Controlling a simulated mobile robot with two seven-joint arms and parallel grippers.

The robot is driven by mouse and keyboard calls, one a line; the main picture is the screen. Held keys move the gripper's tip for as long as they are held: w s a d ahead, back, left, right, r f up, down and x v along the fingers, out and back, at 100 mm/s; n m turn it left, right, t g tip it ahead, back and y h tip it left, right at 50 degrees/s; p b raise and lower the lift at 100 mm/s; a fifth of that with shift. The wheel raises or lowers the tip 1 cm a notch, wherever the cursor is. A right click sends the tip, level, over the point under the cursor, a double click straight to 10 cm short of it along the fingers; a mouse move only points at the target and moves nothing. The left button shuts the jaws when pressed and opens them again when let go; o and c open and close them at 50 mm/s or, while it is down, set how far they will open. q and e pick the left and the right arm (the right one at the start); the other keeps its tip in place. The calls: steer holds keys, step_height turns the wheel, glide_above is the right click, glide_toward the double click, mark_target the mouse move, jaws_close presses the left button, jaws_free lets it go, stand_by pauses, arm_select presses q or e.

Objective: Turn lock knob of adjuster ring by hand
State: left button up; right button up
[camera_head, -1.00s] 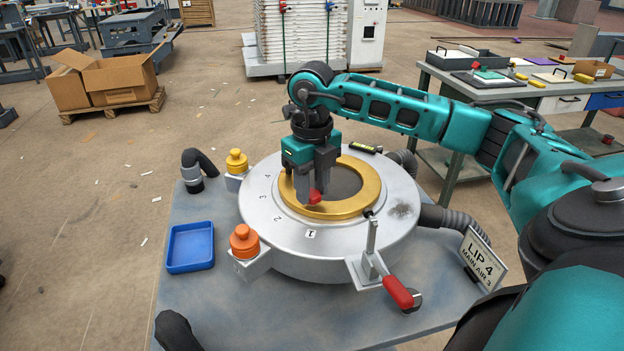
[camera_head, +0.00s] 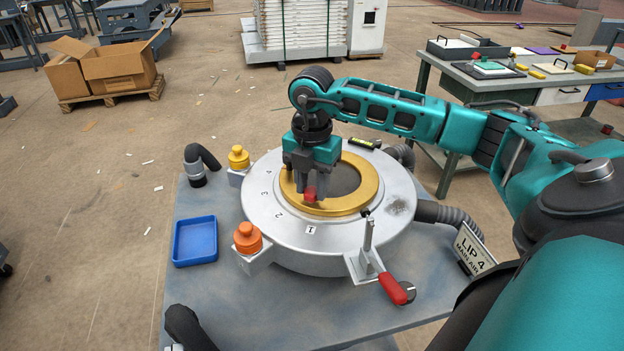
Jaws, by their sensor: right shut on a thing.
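The adjuster ring is a silver round body (camera_head: 270,225) with numbers on its top and a gold inner ring (camera_head: 367,192). A small red knob (camera_head: 310,194) sits at the near left part of the gold ring. My right gripper (camera_head: 309,192) points down over the gold ring and is shut on the red knob. Its fingers hide part of the knob. An orange knob (camera_head: 247,238) stands at the body's front left and a yellow knob (camera_head: 238,158) at its back left. My left gripper is not in view.
A blue tray (camera_head: 195,242) lies on the grey table (camera_head: 215,300), left of the ring. A red-handled clamp (camera_head: 393,288) stands at the front right beside a "LIP 4" sign (camera_head: 473,250). Hoses leave the ring at right.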

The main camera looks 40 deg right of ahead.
steer(key=o, duration=0.8)
steer(key=shift+o, duration=0.2)
